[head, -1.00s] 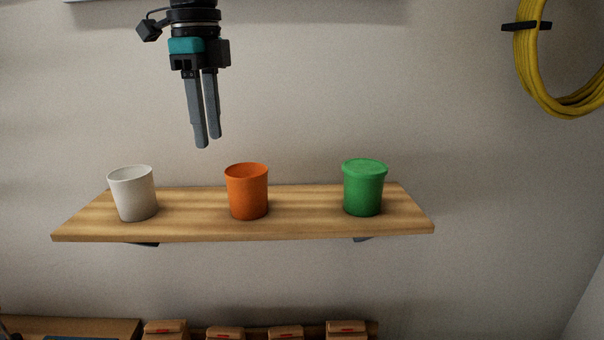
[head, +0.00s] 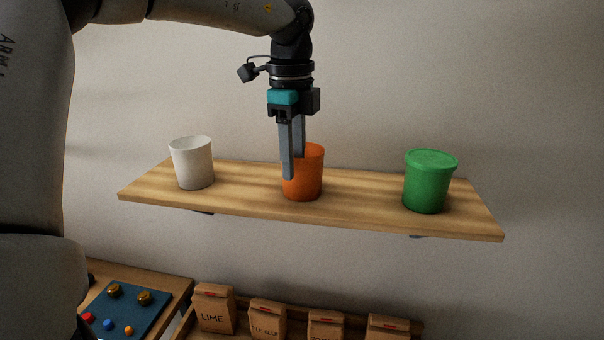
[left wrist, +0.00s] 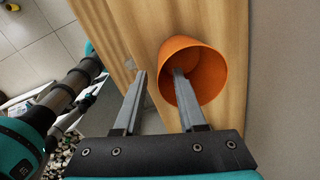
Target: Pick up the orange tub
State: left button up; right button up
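The orange tub (head: 308,184) stands upright and open-topped in the middle of the wooden shelf (head: 360,195). It also shows in the left wrist view (left wrist: 212,76), its mouth facing the camera. My left gripper (head: 293,167) points down at the tub's left side. One finger reaches inside the rim and the other is outside the wall. In the left wrist view the gripper (left wrist: 160,74) is open, with a gap between the outer finger and the tub wall. The inner fingertip is partly hidden by the tub in the head view. My right gripper is not in view.
A white open tub (head: 193,164) stands left on the shelf and a green lidded tub (head: 428,184) stands right, both clear of the gripper. The wall is close behind. Below are labelled paper bags (head: 213,309) and a blue board with knobs (head: 124,309).

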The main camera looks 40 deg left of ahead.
aim_at(296, 199)
pick_arm(q)
notch_tip(296, 199, down, 5)
jog(key=shift+w+r+p, duration=0.1)
jog(key=shift+w+p, duration=0.05)
jog(key=shift+p, duration=0.35)
grip_shut()
